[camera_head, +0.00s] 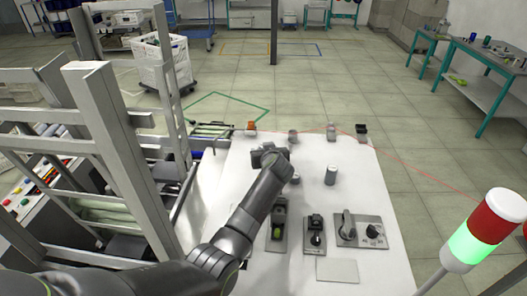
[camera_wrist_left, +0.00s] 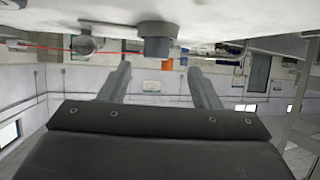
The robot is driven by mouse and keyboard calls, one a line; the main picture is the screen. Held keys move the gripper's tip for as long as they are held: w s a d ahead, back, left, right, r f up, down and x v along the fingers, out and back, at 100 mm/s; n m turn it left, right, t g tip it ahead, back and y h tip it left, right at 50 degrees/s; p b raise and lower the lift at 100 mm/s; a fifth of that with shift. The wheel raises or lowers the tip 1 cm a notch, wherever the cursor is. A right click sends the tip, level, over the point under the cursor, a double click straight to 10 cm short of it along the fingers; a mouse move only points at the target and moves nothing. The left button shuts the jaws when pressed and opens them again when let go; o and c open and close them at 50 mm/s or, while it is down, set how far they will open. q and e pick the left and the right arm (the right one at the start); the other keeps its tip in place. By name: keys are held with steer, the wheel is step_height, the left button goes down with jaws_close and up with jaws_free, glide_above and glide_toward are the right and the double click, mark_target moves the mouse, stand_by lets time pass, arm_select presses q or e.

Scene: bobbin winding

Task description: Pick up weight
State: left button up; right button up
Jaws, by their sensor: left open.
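Two grey cylinders on the white table could be the weight; I cannot tell which. A larger upright cylinder (camera_head: 331,176) stands right of my left gripper (camera_head: 270,156) in the head view. A smaller cylinder (camera_head: 293,136) stands farther back. In the wrist view, which is upside down, a short grey cylinder (camera_wrist_left: 157,40) lies beyond the fingertips of my left gripper (camera_wrist_left: 160,72), roughly in line with the gap. The gripper is open, its fingers apart with nothing between them. My right gripper is not in view.
The white table (camera_head: 380,205) has dark fixtures on grey plates (camera_head: 360,231) near its front. An orange part (camera_head: 251,127) and a dark part (camera_head: 362,129) sit at the back edge. A metal frame (camera_head: 115,140) stands left; a red-green signal lamp (camera_head: 485,230) stands right.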

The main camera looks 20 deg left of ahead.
arm_select(q)
steer(key=b+x, duration=0.1)
steer(key=x, duration=0.1)
steer(key=b+x, duration=0.1)
steer(key=shift+w+d+f+b, duration=0.15)
steer(key=shift+d+f+b, duration=0.1)
steer(key=shift+b, duration=0.1)
steer(key=shift+w+a+f+b, duration=0.15)
steer(key=shift+w+a+b, duration=0.25)
steer(key=shift+w, duration=0.15)
steer(key=shift+c, duration=0.5)
steer(key=shift+d, duration=0.1)
steer(key=c, duration=1)
